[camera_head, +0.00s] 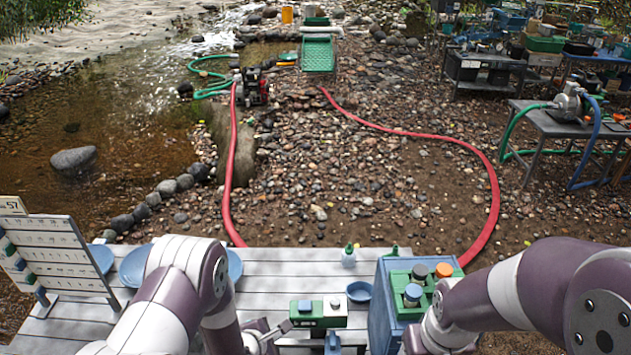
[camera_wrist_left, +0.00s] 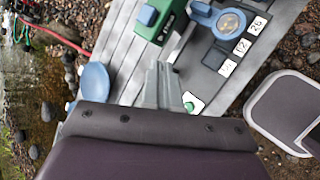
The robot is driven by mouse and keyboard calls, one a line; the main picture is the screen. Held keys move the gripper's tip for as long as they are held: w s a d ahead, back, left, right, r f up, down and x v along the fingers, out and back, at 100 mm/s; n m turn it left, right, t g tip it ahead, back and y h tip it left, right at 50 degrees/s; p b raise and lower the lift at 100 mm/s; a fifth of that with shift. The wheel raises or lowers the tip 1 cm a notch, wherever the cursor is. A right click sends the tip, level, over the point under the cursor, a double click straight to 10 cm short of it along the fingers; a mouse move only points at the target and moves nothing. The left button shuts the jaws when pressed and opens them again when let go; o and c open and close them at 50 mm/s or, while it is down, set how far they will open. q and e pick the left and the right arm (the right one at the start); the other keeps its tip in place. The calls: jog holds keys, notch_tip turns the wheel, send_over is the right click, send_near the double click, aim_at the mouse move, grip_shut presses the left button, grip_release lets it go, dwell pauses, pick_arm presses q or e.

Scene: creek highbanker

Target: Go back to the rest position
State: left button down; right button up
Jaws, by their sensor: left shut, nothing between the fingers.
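My left gripper (camera_head: 284,327) is low in the head view, over the front of the white plank table (camera_head: 300,265). Its fingers are together and empty, beside a green and white box (camera_head: 306,318). In the left wrist view the closed fingers (camera_wrist_left: 164,82) point toward a green box (camera_wrist_left: 160,20) on the table. My right arm comes in from the right of the head view, bent down beside a blue crate with a green top. Its gripper is out of sight below the frame edge.
The blue crate (camera_head: 385,290) carries round knobs. A blue bowl (camera_head: 359,291) and a small green-capped bottle (camera_head: 348,255) stand left of it. Blue plates (camera_head: 135,265) and a numbered board (camera_head: 55,255) are at the left. Red hoses (camera_head: 230,170) cross the gravel behind the table.

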pick_arm(q)
jog(key=s+a+f+m+g+y+b, duration=0.25)
jog(key=s+a+m+g, duration=0.3)
jog(key=s+m, duration=0.55)
jog(key=s+a+r+m+g+y+b, duration=0.1)
jog(key=s+a+r+m+b, duration=0.1)
jog(key=s+r+m+b, duration=0.2)
notch_tip(320, 180, up, 3)
jog(key=m+b, duration=0.6)
jog(key=b, duration=0.1)
jog(key=shift+a+r+b, duration=0.2)
jog(key=shift+a+b, duration=0.1)
pick_arm(e)
notch_tip(320, 180, down, 14)
jog(key=w, duration=0.1)
jog(key=shift+d+f, duration=0.15)
jog(key=shift+d, duration=0.05)
pick_arm(q)
jog(key=shift+s, duration=0.3)
pick_arm(e)
jog(key=shift+s, duration=0.15)
pick_arm(q)
jog(key=shift+w, duration=0.1)
